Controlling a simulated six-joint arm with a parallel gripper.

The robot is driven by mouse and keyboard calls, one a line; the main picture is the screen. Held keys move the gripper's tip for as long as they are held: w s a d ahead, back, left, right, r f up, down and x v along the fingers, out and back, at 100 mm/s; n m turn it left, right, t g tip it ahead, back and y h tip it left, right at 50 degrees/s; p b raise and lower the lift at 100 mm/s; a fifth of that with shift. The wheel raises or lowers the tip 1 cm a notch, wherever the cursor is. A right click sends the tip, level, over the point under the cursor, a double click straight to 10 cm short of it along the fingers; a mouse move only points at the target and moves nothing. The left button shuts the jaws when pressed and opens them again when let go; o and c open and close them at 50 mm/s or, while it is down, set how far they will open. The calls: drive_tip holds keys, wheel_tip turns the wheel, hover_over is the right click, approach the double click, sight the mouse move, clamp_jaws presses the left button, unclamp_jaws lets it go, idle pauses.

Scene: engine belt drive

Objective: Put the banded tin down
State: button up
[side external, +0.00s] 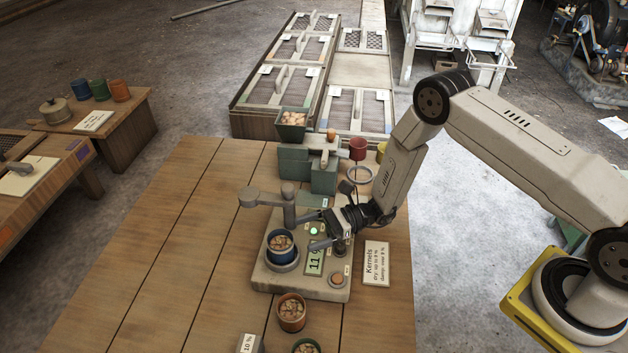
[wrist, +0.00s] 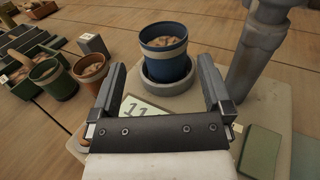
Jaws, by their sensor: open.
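The banded tin (side external: 280,243) is dark blue with a lighter band and is full of tan kernels. It stands upright in the round grey holder (side external: 283,263) on the tester's base plate (side external: 335,292). In the wrist view the tin (wrist: 164,55) sits in the grey ring (wrist: 168,93), ahead of my fingers. My gripper (side external: 313,232) is open and empty, just right of the tin in the side view. In the wrist view my gripper (wrist: 162,68) has its fingers apart, with the tin beyond and between them, and I see no contact.
A grey post with an arm (side external: 289,205) stands behind the tin. A display (side external: 314,262) reading 11 lies beside it. A terracotta tin (side external: 292,312) and green tin (side external: 306,346) stand nearer the front. A Kernels card (side external: 376,264) lies right. The left tabletop is clear.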

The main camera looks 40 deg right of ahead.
drive_tip(key=shift+s+d, duration=0.15)
drive_tip(key=shift+d, duration=0.3)
drive_tip(key=shift+r, duration=0.1)
drive_tip(key=shift+s+a+r+n+g+h, duration=0.2)
drive_tip(key=shift+s+r+n+g+h, duration=0.1)
drive_tip(key=shift+s+r+n+g, duration=0.4)
drive_tip(key=s+d+r+n+h, duration=1.4)
drive_tip(key=d+r+n+h, duration=0.1)
drive_tip(key=n, duration=0.4)
drive_tip(key=shift+d+n+g+h, duration=0.2)
drive_tip(key=shift+n+g+h, duration=0.1)
drive_tip(key=shift+h, duration=0.6)
drive_tip(key=shift+s+f, duration=0.1)
